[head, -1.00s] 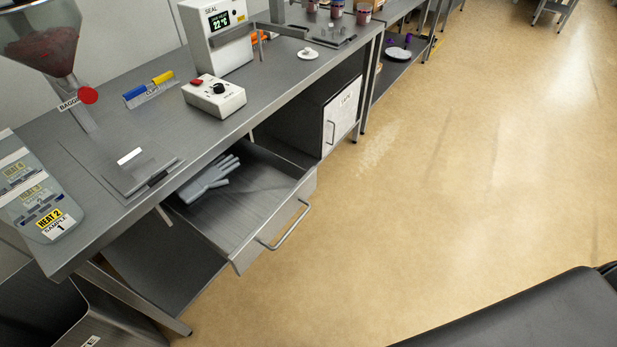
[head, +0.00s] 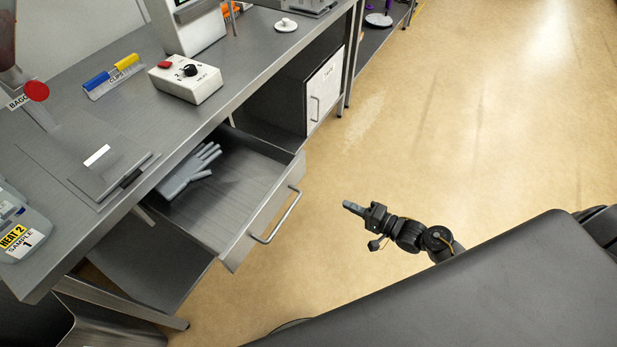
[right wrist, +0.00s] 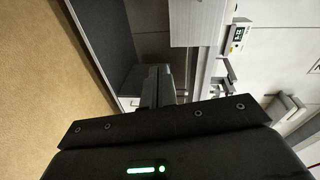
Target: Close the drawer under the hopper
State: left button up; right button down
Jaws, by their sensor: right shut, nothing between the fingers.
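The metal drawer (head: 262,218) under the steel bench is pulled well out, with a bar handle (head: 277,216) on its front. A grey glove (head: 190,170) lies inside it. The hopper (head: 12,70) stands above the bench at the left edge, only partly in the head view. My right gripper (head: 352,207) is shut and empty, over the floor to the right of the drawer handle and apart from it. In the right wrist view its fingers (right wrist: 158,88) point away from the camera. My left gripper is not in view.
A white-fronted cabinet (head: 325,88) stands under the bench beyond the drawer. The floor (head: 450,130) to the right is clear.

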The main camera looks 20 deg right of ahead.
notch_tip(320, 180, up, 5)
jog(key=y, duration=0.2)
jog(key=b, duration=0.6)
send_near(299, 172)
jog(key=x, duration=0.4)
jog(key=shift+w+a+f+m+b, duration=0.15)
jog(key=shift+w+a+b, duration=0.1)
jog(key=shift+w+a, duration=0.25)
jog(key=shift+w+a+f+m+b, duration=0.15)
jog(key=shift+w+a+b, duration=0.1)
jog(key=shift+w+a, duration=0.25)
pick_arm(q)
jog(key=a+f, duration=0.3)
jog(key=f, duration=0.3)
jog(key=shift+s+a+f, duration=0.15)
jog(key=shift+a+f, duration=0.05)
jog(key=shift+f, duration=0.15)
pick_arm(e)
jog(key=shift+r, duration=0.15)
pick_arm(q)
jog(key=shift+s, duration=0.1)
